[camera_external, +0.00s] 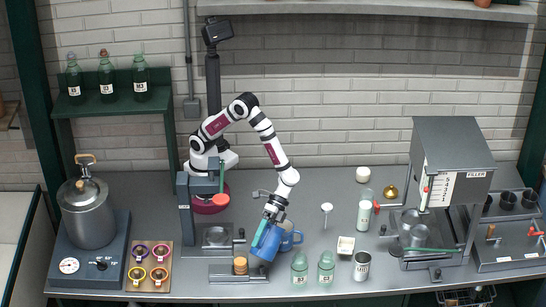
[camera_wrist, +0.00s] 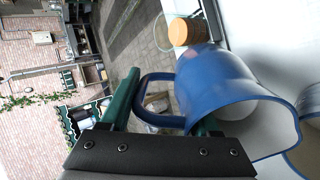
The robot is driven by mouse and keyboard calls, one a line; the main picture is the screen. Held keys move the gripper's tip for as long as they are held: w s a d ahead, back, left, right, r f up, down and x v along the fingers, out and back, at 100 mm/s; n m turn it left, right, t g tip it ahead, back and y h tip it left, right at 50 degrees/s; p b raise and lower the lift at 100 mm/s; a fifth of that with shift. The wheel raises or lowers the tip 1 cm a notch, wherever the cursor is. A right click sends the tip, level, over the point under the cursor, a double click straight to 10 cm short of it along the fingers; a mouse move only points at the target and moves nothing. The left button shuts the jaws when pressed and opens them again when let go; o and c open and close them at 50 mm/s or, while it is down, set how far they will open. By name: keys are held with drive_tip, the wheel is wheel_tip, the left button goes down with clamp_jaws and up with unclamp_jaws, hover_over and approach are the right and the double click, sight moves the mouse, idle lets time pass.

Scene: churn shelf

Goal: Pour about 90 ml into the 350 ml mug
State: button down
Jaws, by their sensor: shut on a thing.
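My gripper (camera_external: 264,234) is low over the front middle of the counter, with its green fingers (camera_wrist: 122,100) around part of a blue mug (camera_wrist: 225,85). The held mug is tilted, and its mouth faces lower right in the wrist view. In the outside view the blue mug (camera_external: 265,250) is tilted below the gripper. A blue handle (camera_external: 298,238) shows to its right, seemingly on a second blue mug partly hidden behind it. Another blue-rimmed vessel (camera_wrist: 311,150) is cut off at the wrist view's edge. I see no liquid stream or size mark.
A filler machine (camera_external: 450,180) is farther right, a metal churn (camera_external: 88,212) far left.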

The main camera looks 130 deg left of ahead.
drive_tip(key=shift+a+r+h, duration=0.3)
drive_tip(key=shift+r+h, duration=0.4)
drive_tip(key=shift+r, duration=0.15)
drive_tip(key=shift+s+a+r+t+h, duration=0.1)
drive_tip(key=shift+a+r+t+h, duration=0.2)
drive_tip(key=shift+r+h, duration=0.35)
drive_tip(key=shift+s+a+r+t+h, duration=0.1)
drive_tip(key=shift+a+r+h, duration=0.35)
drive_tip(key=shift+h, duration=0.2)
drive_tip(key=shift+a+r+h+b, duration=0.15)
drive_tip(key=shift+r+h+b, duration=0.15)
drive_tip(key=shift+b, duration=0.05)
idle(0.6)
drive_tip(key=shift+s+a+r+h+b, duration=0.15)
drive_tip(key=shift+a+r+h+b, duration=0.25)
drive_tip(key=shift+a, duration=0.5)
idle(0.3)
drive_tip(key=d+f+y, duration=0.2)
drive_tip(key=d+y, duration=0.1)
drive_tip(key=shift+w+d+f, duration=0.15)
drive_tip(key=shift+w+f, duration=0.05)
drive_tip(key=shift+f, duration=0.2)
drive_tip(key=shift+w+d+f+g+y, duration=0.1)
drive_tip(key=shift+d+f+g+y, duration=0.2)
drive_tip(key=shift+f+y, duration=0.5)
drive_tip(key=shift+w+d+f+g+y, duration=0.1)
drive_tip(key=shift+d+f+g+y, duration=0.15)
drive_tip(key=shift+f+y, duration=0.5)
drive_tip(key=shift+d+p, duration=0.1)
drive_tip(key=shift+p, duration=0.3)
